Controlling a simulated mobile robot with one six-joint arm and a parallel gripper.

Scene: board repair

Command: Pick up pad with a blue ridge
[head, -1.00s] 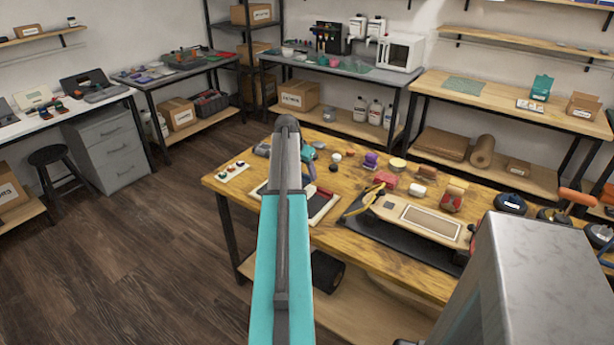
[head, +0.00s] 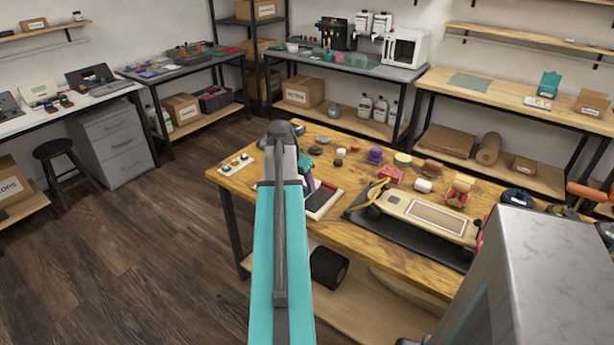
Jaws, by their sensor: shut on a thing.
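My arm reaches up the middle of the head view and over the left part of the wooden table (head: 345,230). Its end, with my gripper (head: 306,172), is low over the table beside a white-framed tray (head: 327,203). The arm link covers most of the gripper. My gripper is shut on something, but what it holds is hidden. I cannot make out a pad with a blue ridge. Small pads and caps lie to the right, among them a purple one (head: 375,155) and a yellow disc (head: 403,159).
A skateboard deck (head: 430,214) lies on a dark mat at the table's middle. A white strip with small coloured parts (head: 237,164) is at the left corner. A red block (head: 391,174) and a white roll (head: 423,185) stand behind the deck.

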